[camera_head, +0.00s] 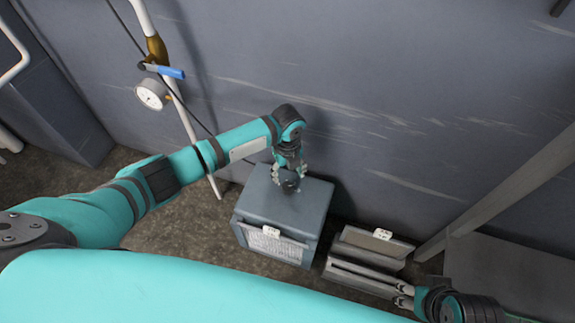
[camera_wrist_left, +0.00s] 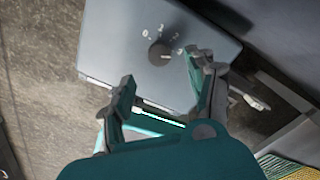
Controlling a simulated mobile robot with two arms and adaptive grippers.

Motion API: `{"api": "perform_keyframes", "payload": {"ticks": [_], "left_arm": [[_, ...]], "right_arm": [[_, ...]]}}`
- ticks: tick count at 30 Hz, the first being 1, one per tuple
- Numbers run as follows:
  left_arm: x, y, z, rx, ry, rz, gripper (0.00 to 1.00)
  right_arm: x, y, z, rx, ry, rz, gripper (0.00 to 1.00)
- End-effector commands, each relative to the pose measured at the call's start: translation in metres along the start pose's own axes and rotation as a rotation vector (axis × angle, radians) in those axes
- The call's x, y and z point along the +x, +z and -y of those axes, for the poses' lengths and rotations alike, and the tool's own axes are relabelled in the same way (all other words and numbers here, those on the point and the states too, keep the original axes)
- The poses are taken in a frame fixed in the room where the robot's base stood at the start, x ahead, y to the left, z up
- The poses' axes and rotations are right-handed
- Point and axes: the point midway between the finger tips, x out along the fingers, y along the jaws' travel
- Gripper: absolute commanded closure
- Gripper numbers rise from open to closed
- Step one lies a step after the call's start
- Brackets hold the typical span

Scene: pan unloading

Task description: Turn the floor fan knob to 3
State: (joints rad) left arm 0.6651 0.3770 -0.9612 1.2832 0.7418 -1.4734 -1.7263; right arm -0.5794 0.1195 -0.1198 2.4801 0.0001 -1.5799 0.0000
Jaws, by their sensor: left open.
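The floor fan is a blue-grey box (camera_head: 316,198) with a grille on its front, standing on the floor against the wall. Its round dark knob (camera_wrist_left: 160,53) is on the top face, with white digits around it in the left wrist view; which digit it points at is too small to tell. My left gripper (camera_head: 288,178) is over the top of the box, and its fingers hide much of the knob in the head view. In the wrist view the left gripper (camera_wrist_left: 163,78) is open, with the knob just beyond its spread fingertips. My right gripper (camera_head: 404,295) is open and empty at the lower right.
A smaller grey box (camera_head: 365,262) with a white tag stands right of the fan, close to my right gripper. A slanted beam (camera_head: 510,190) is at right.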

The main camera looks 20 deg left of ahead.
Motion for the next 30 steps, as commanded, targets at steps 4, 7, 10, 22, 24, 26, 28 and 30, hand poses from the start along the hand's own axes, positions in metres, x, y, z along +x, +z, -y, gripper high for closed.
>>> {"api": "perform_keyframes", "payload": {"ticks": [4,7,10,22,24,26,28,30], "left_arm": [[-0.023,0.001,0.0,0.001,-0.002,0.001,0.43],[-0.031,0.0,0.0,0.0,0.0,0.0,0.43],[-0.035,0.0,0.0,-0.001,0.0,0.0,0.43],[-0.035,0.0,0.0,0.0,0.001,0.0,0.43],[-0.035,0.0,0.0,0.0,0.001,0.0,0.43],[-0.034,-0.001,0.0,-0.002,0.0,-0.001,0.43],[-0.031,-0.011,0.0,-0.021,-0.009,-0.009,0.43],[-0.026,-0.031,0.001,-0.076,-0.032,-0.029,0.43]], "right_arm": [[0.0,0.0,0.0,0.0,0.0,0.001,0.6],[0.0,0.0,0.0,-0.001,0.0,0.001,0.6],[0.0,0.0,0.0,-0.001,0.0,0.001,0.6],[0.0,0.001,0.0,-0.001,0.0,0.002,0.6],[0.0,0.001,0.0,-0.001,0.0,0.002,0.6],[0.0,0.001,0.0,-0.001,0.0,0.001,0.6],[0.0,0.0,0.0,-0.001,0.0,0.001,0.6],[0.0,0.0,0.0,-0.001,0.0,0.001,0.6]]}}
